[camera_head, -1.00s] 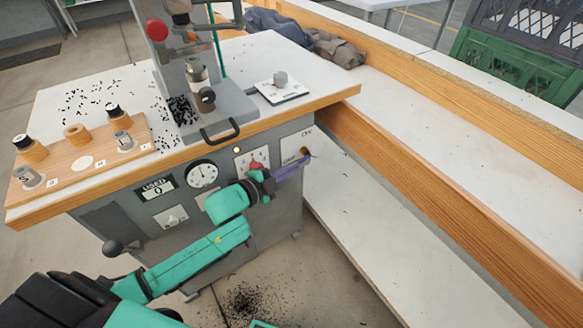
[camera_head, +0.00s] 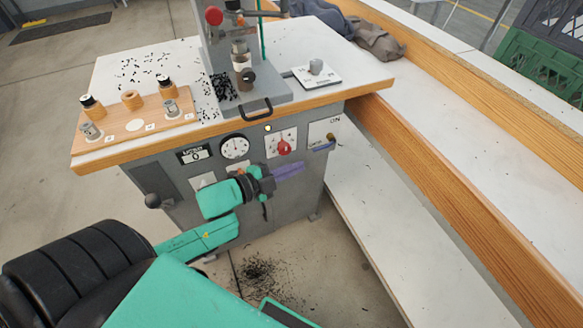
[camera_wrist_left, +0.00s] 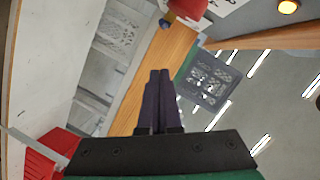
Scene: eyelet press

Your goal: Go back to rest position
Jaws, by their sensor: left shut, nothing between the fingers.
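My left gripper (camera_head: 300,167) is in front of the press cabinet's control panel, with its purple fingers pointing right. The fingers are shut with nothing between them. They sit just below the red knob (camera_head: 284,147) and apart from the brass switch (camera_head: 331,138) beside the ON label. In the left wrist view the two dark fingers (camera_wrist_left: 160,75) lie side by side, with the red knob (camera_wrist_left: 185,8) beyond them at the top. My teal left arm reaches in from the lower left. My right gripper is not in view.
The eyelet press (camera_head: 222,50) stands on the cabinet's white top (camera_head: 130,60). A wooden board (camera_head: 125,122) with small parts is at its left. A square plate (camera_head: 318,78) is at its right. A wood-edged bench (camera_head: 440,185) runs along the right.

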